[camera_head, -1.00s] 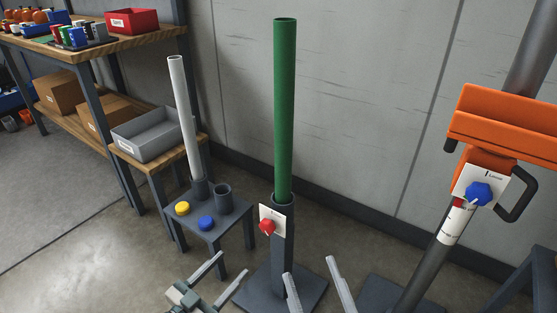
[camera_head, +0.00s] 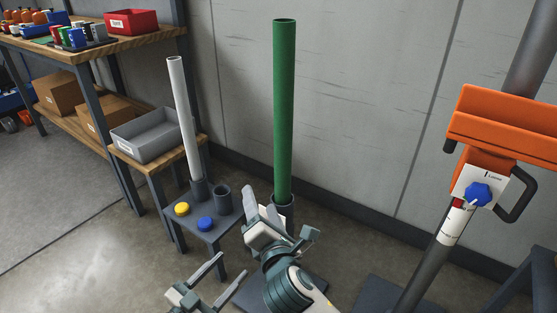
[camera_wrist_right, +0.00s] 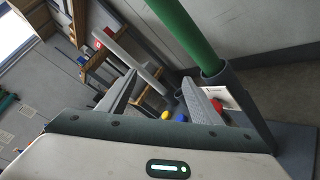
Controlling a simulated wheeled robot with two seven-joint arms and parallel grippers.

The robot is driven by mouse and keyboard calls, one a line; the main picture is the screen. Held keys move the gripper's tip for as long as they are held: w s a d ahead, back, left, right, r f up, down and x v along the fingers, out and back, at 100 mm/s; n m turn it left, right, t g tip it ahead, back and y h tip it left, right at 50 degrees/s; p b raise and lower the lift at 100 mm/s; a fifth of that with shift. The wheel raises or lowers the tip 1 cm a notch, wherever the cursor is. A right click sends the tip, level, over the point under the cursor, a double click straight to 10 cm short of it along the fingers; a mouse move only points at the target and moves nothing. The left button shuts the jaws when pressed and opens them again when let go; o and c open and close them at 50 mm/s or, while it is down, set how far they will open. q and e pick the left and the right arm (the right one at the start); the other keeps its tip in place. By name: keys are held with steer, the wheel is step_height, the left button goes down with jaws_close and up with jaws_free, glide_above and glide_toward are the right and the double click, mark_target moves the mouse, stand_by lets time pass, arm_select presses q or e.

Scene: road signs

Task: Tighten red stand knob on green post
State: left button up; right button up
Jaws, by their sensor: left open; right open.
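The green post (camera_head: 285,110) stands upright in its dark stand socket (camera_head: 283,216); it also shows in the right wrist view (camera_wrist_right: 186,32). The red stand knob (camera_wrist_right: 218,104) shows small in the right wrist view, just beyond the right-hand finger, near the white plate (camera_wrist_right: 234,97). In the head view my right arm covers most of the knob and plate. My right gripper (camera_head: 263,205) is open in front of the stand, its fingers left of the socket. The knob is not between its fingers. My left gripper (camera_head: 232,264) is open and empty, lower left.
A small table (camera_head: 225,232) left of the stand carries a yellow knob (camera_head: 182,209), a blue knob (camera_head: 205,223) and a white post (camera_head: 182,115). A grey bin (camera_head: 150,138) sits behind. An orange sign fixture (camera_head: 500,120) with a blue knob (camera_head: 479,194) stands right.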

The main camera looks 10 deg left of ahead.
mark_target(285, 134)
steer(key=w+r+n+t+h, duration=0.1)
steer(key=w+r+n+h, duration=0.1)
steer(key=r, duration=0.1)
steer(key=w+d+r+n+t+h, duration=0.1)
steer(key=w+r+n+h, duration=0.1)
steer(key=w+d+r+n+t+h, duration=0.1)
steer(key=w+r+h, duration=0.1)
steer(key=w+r, duration=0.1)
steer(key=shift+d+r+n, duration=0.2)
steer(key=shift+r+n, duration=0.15)
steer(key=shift+n, duration=0.05)
steer(key=shift+w+a, duration=0.2)
steer(key=shift+w, duration=1.8)
steer(key=shift+w+a, duration=0.25)
steer(key=shift+w, duration=1.7)
steer(key=shift+w+a, duration=0.2)
steer(key=shift+w, duration=1.8)
steer(key=shift+c, duration=0.7)
jaws_close()
